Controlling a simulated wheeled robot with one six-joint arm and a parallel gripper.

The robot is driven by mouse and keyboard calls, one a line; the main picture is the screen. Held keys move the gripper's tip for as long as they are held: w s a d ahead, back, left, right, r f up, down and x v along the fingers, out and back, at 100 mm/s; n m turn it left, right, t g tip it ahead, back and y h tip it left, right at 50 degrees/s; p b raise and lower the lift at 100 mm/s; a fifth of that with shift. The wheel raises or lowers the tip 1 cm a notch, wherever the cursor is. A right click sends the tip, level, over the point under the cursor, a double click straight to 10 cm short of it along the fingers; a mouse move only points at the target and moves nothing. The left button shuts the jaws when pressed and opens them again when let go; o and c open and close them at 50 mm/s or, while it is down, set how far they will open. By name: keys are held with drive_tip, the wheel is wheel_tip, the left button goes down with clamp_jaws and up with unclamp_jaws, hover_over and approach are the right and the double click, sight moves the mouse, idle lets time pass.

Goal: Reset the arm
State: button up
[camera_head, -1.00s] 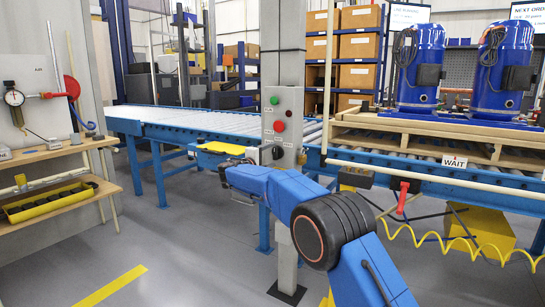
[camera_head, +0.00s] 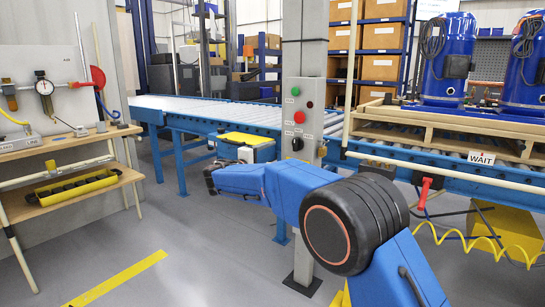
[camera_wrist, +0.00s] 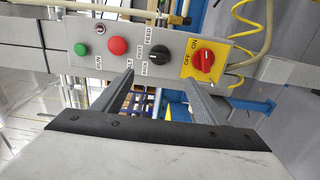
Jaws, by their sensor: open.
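My arm (camera_head: 290,195) reaches out to the left in the head view, low in front of the grey post. My gripper (camera_wrist: 158,85) shows in the wrist view with its two grey fingers apart and nothing between them. In the head view I cannot make out the fingers at the arm's dark far end. A grey control box (camera_head: 309,130) with a green button, a red button and a black knob is on the post. In the wrist view the control box (camera_wrist: 130,62) lies beyond the fingers, turned sideways, with a red switch on a yellow plate.
A blue roller conveyor (camera_head: 200,108) runs behind the post. Blue compressors (camera_head: 447,60) stand on a wooden pallet (camera_head: 440,138) at right. A wooden workbench (camera_head: 70,143) with a yellow tray (camera_head: 78,187) stands at left. The floor (camera_head: 200,240) between is clear.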

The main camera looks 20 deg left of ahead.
idle(0.4)
